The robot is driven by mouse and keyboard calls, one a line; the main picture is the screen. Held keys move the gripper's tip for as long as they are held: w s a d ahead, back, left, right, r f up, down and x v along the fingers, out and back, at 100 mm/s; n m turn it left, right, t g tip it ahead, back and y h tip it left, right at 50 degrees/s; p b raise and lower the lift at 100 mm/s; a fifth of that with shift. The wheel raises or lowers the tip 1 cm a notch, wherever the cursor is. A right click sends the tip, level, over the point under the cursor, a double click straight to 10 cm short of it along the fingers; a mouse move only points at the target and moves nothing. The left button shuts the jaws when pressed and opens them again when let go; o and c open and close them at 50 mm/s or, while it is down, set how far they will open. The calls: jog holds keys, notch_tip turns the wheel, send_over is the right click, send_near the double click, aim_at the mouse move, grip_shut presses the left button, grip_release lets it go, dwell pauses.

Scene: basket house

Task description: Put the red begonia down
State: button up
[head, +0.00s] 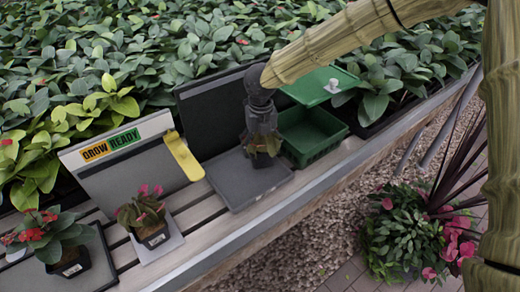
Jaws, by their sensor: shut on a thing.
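My gripper (263,143) points down over the dark grey tray (238,195) in the middle of the bench. It is shut on a small dark potted plant (262,160), mostly hidden by the fingers. I cannot make out its flowers clearly, nor whether its pot touches the tray. A red-flowered plant (40,232) in a black pot stands upright on another dark tray at the far left. A pink-flowered plant (140,212) in a black pot stands on a light grey plate (160,245) between the two dark trays.
A green basket (312,136) with a raised green lid (318,86) stands right of the middle tray. A dark upright panel (207,115) is behind that tray. A grey board (125,175) labelled "GROW READY" and a yellow piece (184,155) stand left. The slatted bench ends at a metal front edge (225,238).

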aim_at(260, 144)
jog(key=shift+w+a+f, duration=0.1)
jog(key=shift+w+a, duration=0.1)
jog(key=shift+w, duration=0.5)
notch_tip(260, 144, down, 4)
jog(key=shift+r, duration=0.2)
jog(key=o, duration=1.2)
notch_tip(260, 144, up, 12)
jog(key=shift+r, duration=0.1)
